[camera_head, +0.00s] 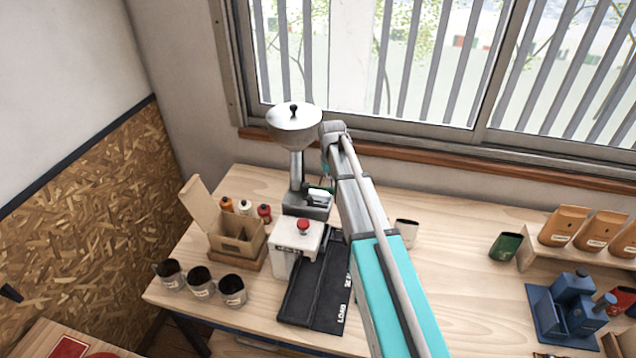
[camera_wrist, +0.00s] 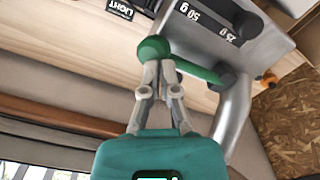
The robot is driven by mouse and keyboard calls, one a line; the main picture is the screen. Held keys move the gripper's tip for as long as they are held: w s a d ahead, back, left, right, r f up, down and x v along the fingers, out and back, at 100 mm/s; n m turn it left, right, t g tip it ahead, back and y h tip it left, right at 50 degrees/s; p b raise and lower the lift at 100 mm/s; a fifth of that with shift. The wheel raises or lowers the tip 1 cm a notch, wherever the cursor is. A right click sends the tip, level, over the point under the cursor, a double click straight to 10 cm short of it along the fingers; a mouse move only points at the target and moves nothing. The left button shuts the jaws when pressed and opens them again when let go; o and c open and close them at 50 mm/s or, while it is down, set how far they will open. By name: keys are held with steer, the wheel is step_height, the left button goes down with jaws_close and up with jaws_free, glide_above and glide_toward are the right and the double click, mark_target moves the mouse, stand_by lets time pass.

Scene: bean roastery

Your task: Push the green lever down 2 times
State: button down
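The green lever (camera_wrist: 196,71) has a round green knob (camera_wrist: 154,47) at its end in the wrist view. Its rod runs right to a dark pivot on the grey grinder (camera_wrist: 205,25). My gripper (camera_wrist: 159,68) has its fingers together, with the tips at the knob's edge and overlapping it in the picture. I cannot tell whether they touch it; the knob does not appear to be between them. My gripper is mostly hidden there.
A white box with a red button (camera_head: 303,226) and a black mat (camera_head: 316,295) are in front of the grinder. A white cup (camera_head: 406,233) stands right of my arm. The window wall is behind.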

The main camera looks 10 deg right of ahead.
steer(key=shift+r, duration=0.15)
steer(key=shift+r+p, duration=2.85)
steer(key=shift+p, duration=0.2)
steer(key=shift+s+f, duration=0.1)
steer(key=s+f+b, duration=0.9)
steer(key=s, duration=0.4)
steer(key=s+f+m+b, duration=0.1)
steer(key=s+f+b, duration=0.8)
steer(key=s, duration=0.4)
steer(key=shift+a+f+b, duration=0.15)
steer(key=shift+f+b, duration=0.25)
steer(key=shift+b, duration=0.1)
